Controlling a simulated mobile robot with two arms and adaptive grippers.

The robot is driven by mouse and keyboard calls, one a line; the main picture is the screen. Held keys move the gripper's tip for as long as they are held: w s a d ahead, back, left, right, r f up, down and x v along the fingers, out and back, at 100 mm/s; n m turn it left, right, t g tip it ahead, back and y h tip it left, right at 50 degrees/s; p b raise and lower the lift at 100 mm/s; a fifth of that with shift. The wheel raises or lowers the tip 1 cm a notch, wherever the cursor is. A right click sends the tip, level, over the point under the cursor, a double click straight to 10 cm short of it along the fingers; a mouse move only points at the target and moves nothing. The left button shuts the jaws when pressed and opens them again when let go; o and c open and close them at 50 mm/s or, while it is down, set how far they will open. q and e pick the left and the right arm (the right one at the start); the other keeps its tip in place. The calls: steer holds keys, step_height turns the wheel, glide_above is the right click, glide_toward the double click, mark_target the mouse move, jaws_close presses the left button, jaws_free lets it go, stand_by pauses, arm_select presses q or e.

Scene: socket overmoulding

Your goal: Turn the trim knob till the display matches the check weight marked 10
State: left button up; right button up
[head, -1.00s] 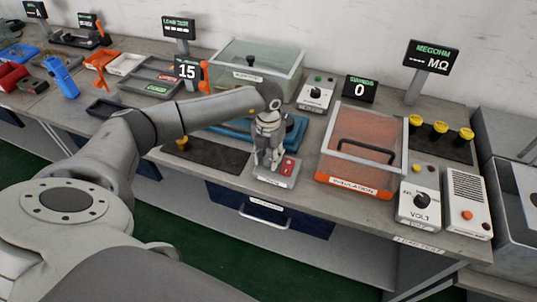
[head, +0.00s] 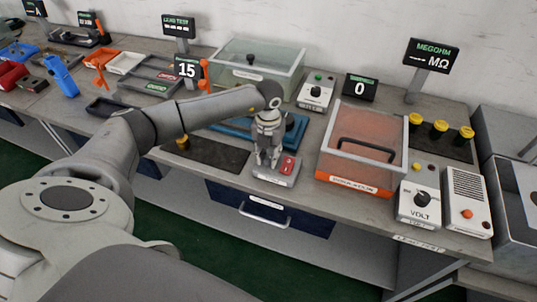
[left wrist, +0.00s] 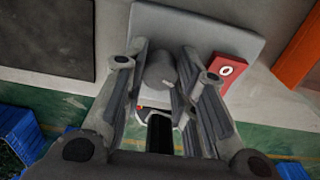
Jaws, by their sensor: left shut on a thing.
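My left gripper (head: 268,160) is over a small grey control box (head: 272,178) at the bench's front edge. In the left wrist view its two fingers (left wrist: 165,85) are closed around a grey round knob (left wrist: 159,72) on that box. A red block (left wrist: 228,70) with a white ring mark sits on the box beside the knob; it also shows in the head view (head: 288,165). A display (head: 187,68) reads 15 and another display (head: 360,88) reads 0. I cannot make out a weight marked 10. My right gripper is out of view.
A blue fixture (head: 297,127) stands behind the box, and a dark mat (head: 215,155) lies to its left. An orange-framed lidded case (head: 325,158) stands close on the right. Further right are a white VOLT box (head: 418,203) and a speaker-like box (head: 466,190).

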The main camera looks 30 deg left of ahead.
mark_target(269, 156)
arm_select(q)
steer(key=shift+n, duration=2)
steer(key=o, duration=0.8)
steer(key=shift+r, duration=0.15)
step_height(269, 156, up, 12)
steer(key=shift+f, duration=0.1)
